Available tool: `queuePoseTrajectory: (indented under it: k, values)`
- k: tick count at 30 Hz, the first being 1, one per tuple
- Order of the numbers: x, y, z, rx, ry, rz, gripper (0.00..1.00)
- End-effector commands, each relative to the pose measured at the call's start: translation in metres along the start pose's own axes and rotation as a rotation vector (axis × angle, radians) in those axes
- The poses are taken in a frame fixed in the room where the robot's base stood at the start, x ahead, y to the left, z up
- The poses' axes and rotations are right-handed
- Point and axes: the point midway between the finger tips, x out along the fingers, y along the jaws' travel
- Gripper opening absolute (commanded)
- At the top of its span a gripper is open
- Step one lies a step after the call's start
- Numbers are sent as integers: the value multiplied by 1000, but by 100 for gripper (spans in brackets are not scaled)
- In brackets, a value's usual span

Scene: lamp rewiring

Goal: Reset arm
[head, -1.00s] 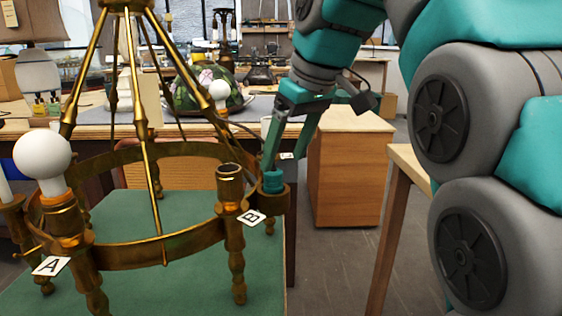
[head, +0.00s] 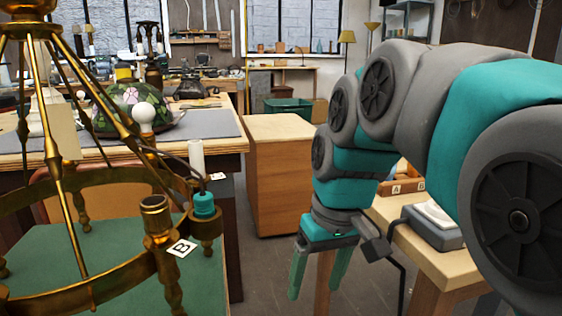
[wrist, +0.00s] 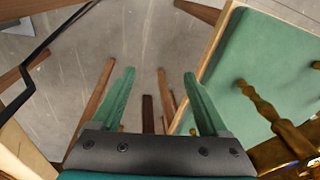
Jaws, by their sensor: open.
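My gripper (head: 318,272) is open and empty, pointing down over the floor between the chandelier's table and the wooden bench on the right. In the wrist view its two green fingers (wrist: 158,92) are spread wide with only floor and furniture legs beyond them. The brass chandelier (head: 102,282) stands at the left on the green table top. My gripper is clear of all these.
The green table top (head: 60,262) fills the lower left; its edge also shows in the wrist view (wrist: 265,60). A wooden cabinet (head: 285,180) stands behind. The bench (head: 440,260) at right carries a grey-white device (head: 434,226) and a lettered wooden box (head: 400,192).

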Motion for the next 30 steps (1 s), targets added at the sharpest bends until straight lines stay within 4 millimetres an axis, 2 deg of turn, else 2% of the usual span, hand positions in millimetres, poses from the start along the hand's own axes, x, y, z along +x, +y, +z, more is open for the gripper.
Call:
queuePoseTrajectory:
  k: [1,7,12,15,18,21,30]
  values:
    - [14,7,20,40,-27,6,77]
    - [65,30,90,186,-107,39,77]
    - [107,40,153,286,-174,67,77]
    - [126,42,184,328,-205,81,77]
    - [139,43,204,355,-224,90,77]
    - [146,43,215,369,-235,97,77]
    - [148,43,218,374,-237,98,77]
